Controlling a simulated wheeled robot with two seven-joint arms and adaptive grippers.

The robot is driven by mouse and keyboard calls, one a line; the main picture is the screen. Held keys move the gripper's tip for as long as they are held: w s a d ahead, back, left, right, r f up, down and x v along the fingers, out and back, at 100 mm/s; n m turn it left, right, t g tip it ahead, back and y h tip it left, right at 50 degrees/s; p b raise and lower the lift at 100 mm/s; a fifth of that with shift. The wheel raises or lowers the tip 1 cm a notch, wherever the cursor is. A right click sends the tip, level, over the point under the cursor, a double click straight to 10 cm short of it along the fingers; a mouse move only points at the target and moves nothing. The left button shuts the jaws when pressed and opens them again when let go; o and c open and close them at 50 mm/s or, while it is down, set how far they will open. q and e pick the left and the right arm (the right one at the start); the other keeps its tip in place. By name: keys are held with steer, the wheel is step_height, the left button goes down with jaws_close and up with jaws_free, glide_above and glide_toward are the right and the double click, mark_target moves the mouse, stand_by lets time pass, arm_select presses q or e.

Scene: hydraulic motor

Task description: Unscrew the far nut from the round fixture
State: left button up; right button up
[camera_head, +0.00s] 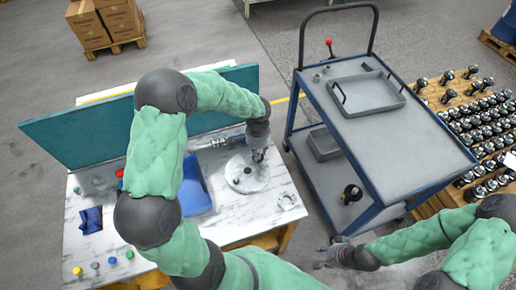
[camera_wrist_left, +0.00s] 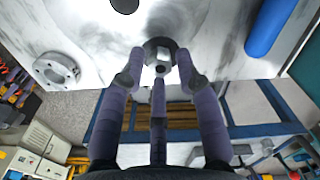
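The round fixture (camera_head: 247,174) is a pale disc on the marble-patterned table. In the head view my left gripper (camera_head: 258,155) points down over its far side and hides the far nut. In the left wrist view a grey hex nut (camera_wrist_left: 160,52) sits on the pale surface. The left gripper's fingers (camera_wrist_left: 160,62) are spread around the nut, two at its sides and one nearer the camera. The side fingertips are very close to it; contact cannot be made out. My right gripper (camera_head: 335,255) is open and empty, beside the table and near the cart's lower end.
A blue tray (camera_head: 195,190) lies left of the fixture, partly behind my left arm. A teal panel (camera_head: 85,130) stands along the table's back. A blue-framed cart (camera_head: 385,135) with a grey tray (camera_head: 368,93) stands to the right. A pallet of several metal parts (camera_head: 480,125) lies beyond it.

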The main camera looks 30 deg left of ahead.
arm_select(q)
steer(key=shift+r+m+p, duration=0.15)
steer(key=shift+m+p, duration=0.45)
steer(key=shift+m, duration=1.2)
jaws_close()
